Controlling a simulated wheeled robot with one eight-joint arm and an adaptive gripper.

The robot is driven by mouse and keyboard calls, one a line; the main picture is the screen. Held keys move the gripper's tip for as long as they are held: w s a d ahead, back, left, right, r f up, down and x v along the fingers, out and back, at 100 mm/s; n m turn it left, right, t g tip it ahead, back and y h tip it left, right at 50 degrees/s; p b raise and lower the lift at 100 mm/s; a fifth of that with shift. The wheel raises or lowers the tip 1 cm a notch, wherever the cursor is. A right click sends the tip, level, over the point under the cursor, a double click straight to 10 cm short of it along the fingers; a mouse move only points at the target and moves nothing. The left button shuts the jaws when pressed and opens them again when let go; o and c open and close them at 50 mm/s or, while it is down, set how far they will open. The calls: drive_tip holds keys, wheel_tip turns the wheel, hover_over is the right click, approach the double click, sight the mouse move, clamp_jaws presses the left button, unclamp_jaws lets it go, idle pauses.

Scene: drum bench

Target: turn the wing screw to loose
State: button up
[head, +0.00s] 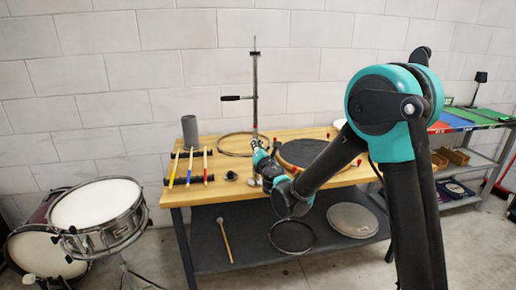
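A thin metal stand (255,80) rises upright from the wooden bench, with a dark horizontal piece (232,98) sticking out to the left near its middle. My gripper (257,143) is at the lower part of the stand's pole, small in the head view. I cannot tell whether it touches the pole or whether its fingers are open or shut. No wing screw can be made out clearly; it is either too small to see or hidden by my gripper.
The wooden bench (345,178) holds a hoop (222,149), a round dark pad (301,152), several coloured sticks on black racks, a grey cylinder (190,133) and a small black knob (231,175). A snare drum (98,208) stands left. A mallet (226,241) and a cymbal-like disc (352,220) lie on the lower shelf.

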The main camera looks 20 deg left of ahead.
clamp_jaws()
drive_tip(key=shift+n, duration=0.9)
drive_tip(key=shift+o, duration=1.4)
unclamp_jaws()
drive_tip(key=v, duration=1.2)
drive_tip(key=shift+d, duration=0.15)
